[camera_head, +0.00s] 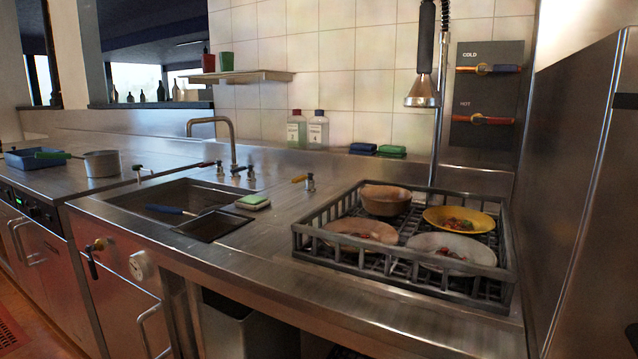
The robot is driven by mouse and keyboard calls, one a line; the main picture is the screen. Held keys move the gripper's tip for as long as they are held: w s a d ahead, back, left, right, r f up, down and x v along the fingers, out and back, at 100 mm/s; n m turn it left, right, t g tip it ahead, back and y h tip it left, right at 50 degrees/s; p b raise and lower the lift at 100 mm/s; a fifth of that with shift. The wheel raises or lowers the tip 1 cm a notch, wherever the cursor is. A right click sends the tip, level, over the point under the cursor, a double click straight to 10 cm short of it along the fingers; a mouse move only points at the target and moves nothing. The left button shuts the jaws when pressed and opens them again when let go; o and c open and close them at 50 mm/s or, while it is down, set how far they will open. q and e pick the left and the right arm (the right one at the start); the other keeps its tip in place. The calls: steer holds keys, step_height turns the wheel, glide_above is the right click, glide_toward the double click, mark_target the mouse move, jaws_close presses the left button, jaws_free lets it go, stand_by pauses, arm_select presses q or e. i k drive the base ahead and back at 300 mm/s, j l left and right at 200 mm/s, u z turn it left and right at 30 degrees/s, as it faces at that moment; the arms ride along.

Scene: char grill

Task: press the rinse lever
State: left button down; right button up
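A rinse sprayer (422,92) with a dark grip and a chrome bell-shaped head hangs at the upper middle right, above and behind the dish rack. Its riser pipe (439,130) stands beside it against the tiled wall. I cannot clearly make out a separate lever on the sprayer. Neither of my grippers is in view.
A grey dish rack (305,245) with soiled plates and bowls fills the counter's right. A sink (180,194) with a curved faucet (231,140) and a sponge (253,201) lies left. Two bottles (307,130) stand behind. A steel wall (590,150) bounds the right.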

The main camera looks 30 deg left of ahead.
mark_target(309, 177)
steer(key=i+j+z, duration=0.2)
steer(key=j, duration=0.2)
steer(key=j+z, duration=0.25)
steer(key=j, duration=0.2)
steer(key=i+j+z, duration=0.2)
steer(key=j, duration=0.25)
steer(key=k, duration=0.05)
